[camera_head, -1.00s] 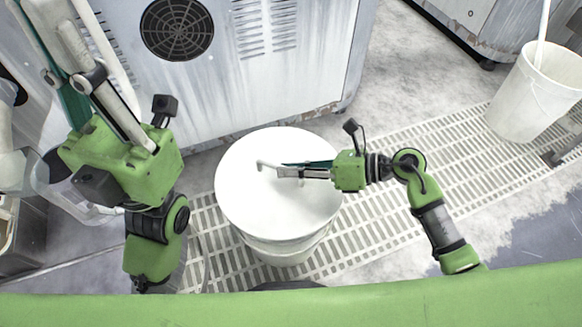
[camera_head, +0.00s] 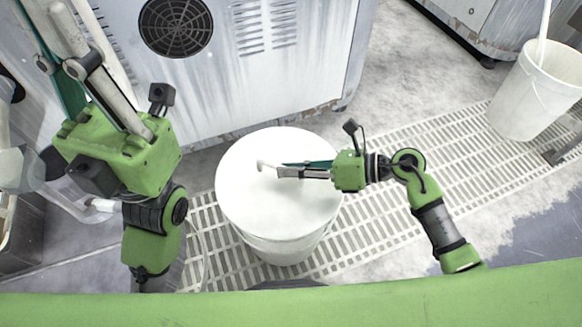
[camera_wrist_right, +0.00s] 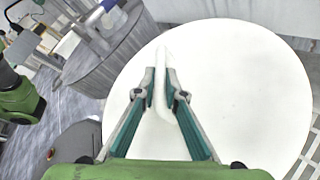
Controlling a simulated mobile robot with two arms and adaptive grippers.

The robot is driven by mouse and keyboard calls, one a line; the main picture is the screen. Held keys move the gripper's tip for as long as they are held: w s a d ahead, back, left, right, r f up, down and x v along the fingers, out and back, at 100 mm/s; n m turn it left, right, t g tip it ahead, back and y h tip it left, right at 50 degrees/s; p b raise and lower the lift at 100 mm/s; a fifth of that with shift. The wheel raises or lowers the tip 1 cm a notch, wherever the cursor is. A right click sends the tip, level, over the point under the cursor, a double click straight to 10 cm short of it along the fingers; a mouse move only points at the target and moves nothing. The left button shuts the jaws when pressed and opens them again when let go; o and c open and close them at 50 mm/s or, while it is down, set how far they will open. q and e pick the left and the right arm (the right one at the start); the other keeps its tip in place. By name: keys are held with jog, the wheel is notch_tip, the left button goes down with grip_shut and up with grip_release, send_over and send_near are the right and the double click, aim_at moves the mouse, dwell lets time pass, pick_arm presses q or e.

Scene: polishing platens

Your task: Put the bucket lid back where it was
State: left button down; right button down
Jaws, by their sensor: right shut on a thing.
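The white round bucket lid (camera_head: 280,205) lies level over the mouth of a white bucket (camera_head: 285,250) in the middle of the head view. I cannot tell whether its rim is fully seated. My right gripper (camera_head: 280,171) is shut on the lid's small white handle (camera_head: 263,166). In the right wrist view, the right gripper (camera_wrist_right: 164,80) has the handle (camera_wrist_right: 162,75) between its two fingers, with the broad lid (camera_wrist_right: 250,90) below. My left gripper (camera_head: 65,55) is raised at the left, its fingers pointing to the upper left; its fingertips are cut off.
A worn grey machine cabinet (camera_head: 270,85) stands behind the bucket. Another white bucket (camera_head: 530,95) with a stick in it stands at the upper right. A white floor grating (camera_head: 400,210) runs under the buckets. The floor between them is clear.

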jog(key=c, duration=2)
grip_release()
jog(key=shift+d, duration=0.2)
jog(key=v, duration=1.1)
jog(key=shift+s+d+r, duration=0.15)
jog(key=shift+d, duration=0.1)
